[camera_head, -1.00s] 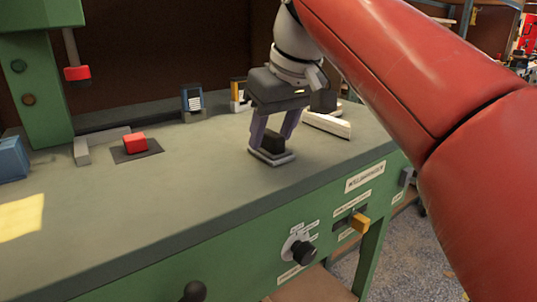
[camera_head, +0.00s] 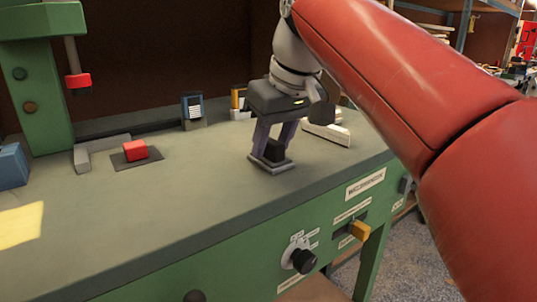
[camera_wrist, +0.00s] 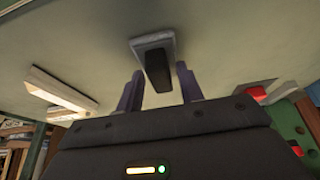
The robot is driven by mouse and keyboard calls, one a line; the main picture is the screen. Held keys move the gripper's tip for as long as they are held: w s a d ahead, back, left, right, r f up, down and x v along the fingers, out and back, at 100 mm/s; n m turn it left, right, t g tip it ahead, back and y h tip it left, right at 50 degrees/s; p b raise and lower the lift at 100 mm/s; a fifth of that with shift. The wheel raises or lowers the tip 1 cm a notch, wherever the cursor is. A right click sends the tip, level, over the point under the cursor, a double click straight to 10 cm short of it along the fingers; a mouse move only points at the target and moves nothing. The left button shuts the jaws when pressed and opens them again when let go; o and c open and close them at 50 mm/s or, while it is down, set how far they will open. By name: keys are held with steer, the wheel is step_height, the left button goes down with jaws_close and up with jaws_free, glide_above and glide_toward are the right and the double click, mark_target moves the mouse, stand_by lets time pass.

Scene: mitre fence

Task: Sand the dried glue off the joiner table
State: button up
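A sanding block with a grey base plate and black grip (camera_head: 275,149) stands flat on the joiner table (camera_head: 190,195), near its front right part. It also shows in the wrist view (camera_wrist: 157,68). My gripper (camera_head: 272,150) points down over it, its two purple fingers on either side of the black grip. In the wrist view the fingers (camera_wrist: 160,82) are apart, with narrow gaps seen beside the grip. A pale yellow patch (camera_head: 20,225) lies on the table at the far left; I cannot tell whether it is dried glue or light.
A red block on a dark plate (camera_head: 135,150) and a grey angled fence (camera_head: 95,152) lie at left. A blue block (camera_head: 12,166) is at the left edge. A green machine column (camera_head: 45,100) stands behind. A pale bar (camera_head: 326,133) lies right of my gripper. The middle is clear.

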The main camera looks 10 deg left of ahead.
mark_target(274, 142)
jaws_close()
steer(key=shift+r+p, duration=0.95)
steer(key=shift+r, duration=2.55)
steer(key=shift+s+d, duration=0.1)
